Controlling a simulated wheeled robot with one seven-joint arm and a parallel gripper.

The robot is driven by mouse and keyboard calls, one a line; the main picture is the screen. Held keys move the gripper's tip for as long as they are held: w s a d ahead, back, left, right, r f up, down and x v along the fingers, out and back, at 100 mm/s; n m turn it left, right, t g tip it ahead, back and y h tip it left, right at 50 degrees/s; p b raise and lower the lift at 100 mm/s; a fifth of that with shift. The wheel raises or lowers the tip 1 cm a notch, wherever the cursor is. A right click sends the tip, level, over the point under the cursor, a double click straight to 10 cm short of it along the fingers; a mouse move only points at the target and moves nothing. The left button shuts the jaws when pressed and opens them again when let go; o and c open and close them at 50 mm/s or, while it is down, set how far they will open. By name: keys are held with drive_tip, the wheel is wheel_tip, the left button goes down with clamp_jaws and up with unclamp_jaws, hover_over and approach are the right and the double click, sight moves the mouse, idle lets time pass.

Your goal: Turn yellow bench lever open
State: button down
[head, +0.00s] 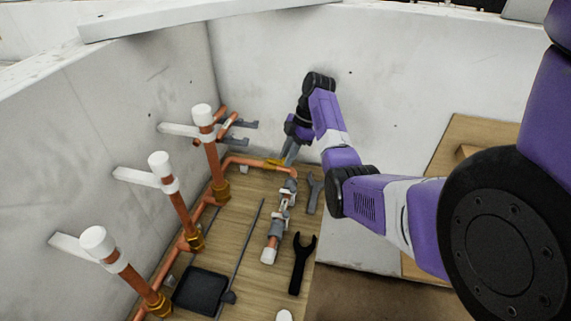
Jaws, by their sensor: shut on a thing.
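The yellow bench lever (273,161) shows as a small yellow strip at the back of the wooden bench, just above a copper pipe. My gripper (287,159) reaches down to it from above, at the lever's right end. The jaws are shut on the lever. The fingertips are small here, and part of the lever is hidden by them. How far the lever is turned cannot be told from this view.
The copper pipe (250,161) bends at the back of the bench (226,262). Several white-capped copper risers (175,207) stand along the left wall. A grey wrench (314,192), a black wrench (300,265), a jointed pipe piece (273,238) and a black pan (198,291) lie on the bench.

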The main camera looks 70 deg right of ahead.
drive_tip(key=shift+d+n+g+b, duration=0.3)
drive_tip(key=shift+d+n+b, duration=0.2)
drive_tip(key=shift+n+b, duration=0.35)
drive_tip(key=c, duration=1.3)
unclamp_jaws()
drive_tip(key=shift+o, duration=0.2)
drive_tip(key=shift+p, duration=0.35)
